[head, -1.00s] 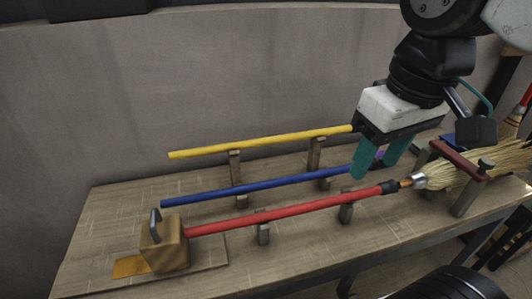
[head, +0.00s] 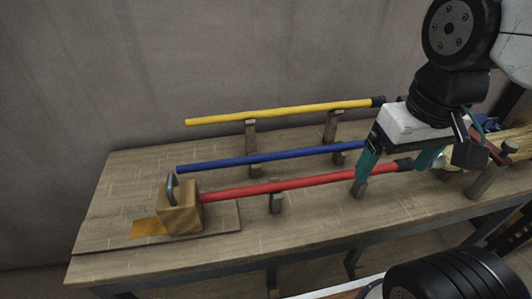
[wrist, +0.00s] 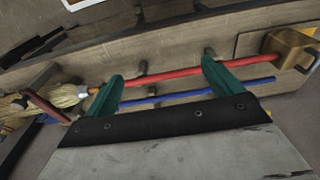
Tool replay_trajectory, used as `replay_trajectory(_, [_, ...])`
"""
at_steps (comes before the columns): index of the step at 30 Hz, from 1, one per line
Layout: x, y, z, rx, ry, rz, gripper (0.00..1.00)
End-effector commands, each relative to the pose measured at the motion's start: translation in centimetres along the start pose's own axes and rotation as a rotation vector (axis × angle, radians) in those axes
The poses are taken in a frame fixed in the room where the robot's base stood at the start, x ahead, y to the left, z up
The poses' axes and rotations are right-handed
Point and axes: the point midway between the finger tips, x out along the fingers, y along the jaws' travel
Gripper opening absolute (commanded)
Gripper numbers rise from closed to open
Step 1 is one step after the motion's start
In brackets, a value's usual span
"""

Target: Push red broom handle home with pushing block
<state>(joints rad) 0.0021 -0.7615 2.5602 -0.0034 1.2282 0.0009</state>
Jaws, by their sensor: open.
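The red broom handle (head: 280,186) lies across low wooden supports, its left end at the pushing block (head: 180,207). The block is a wooden cube with a dark metal grip on top. Any small gap between them cannot be told. My gripper (head: 396,164) is open and empty, near the handle's right part. In the wrist view my gripper (wrist: 160,72) has its teal fingers spread along the red handle (wrist: 170,74). The pushing block (wrist: 288,45) is beyond the right finger.
A blue handle (head: 260,157) and a yellow handle (head: 280,112) lie behind the red one on supports. An ochre patch (head: 147,228) is left of the block on the wooden bench (head: 110,190). A wall (head: 200,60) stands behind. The bench's left end is mostly clear.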

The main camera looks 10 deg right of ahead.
Motion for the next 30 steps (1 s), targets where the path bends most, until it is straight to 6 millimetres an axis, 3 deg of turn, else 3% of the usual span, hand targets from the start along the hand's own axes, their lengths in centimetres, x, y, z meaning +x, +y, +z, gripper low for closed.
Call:
replay_trajectory(6, [0.4,-0.8,-0.1,-0.042,-0.020,-0.005,0.91])
replay_trajectory(11, [1.4,-4.4,-2.0,-0.185,-0.111,-0.024,0.91])
replay_trajectory(17, [2.5,-13.2,-6.8,-0.296,-0.166,-0.084,0.91])
replay_trajectory(24, [4.6,-26.8,-10.8,-0.259,-0.179,-0.173,0.91])
replay_trajectory(27, [5.0,-31.4,-12.2,-0.188,-0.169,-0.218,0.91])
replay_trajectory(30, [4.4,-33.9,-14.1,-0.083,-0.137,-0.269,0.91])
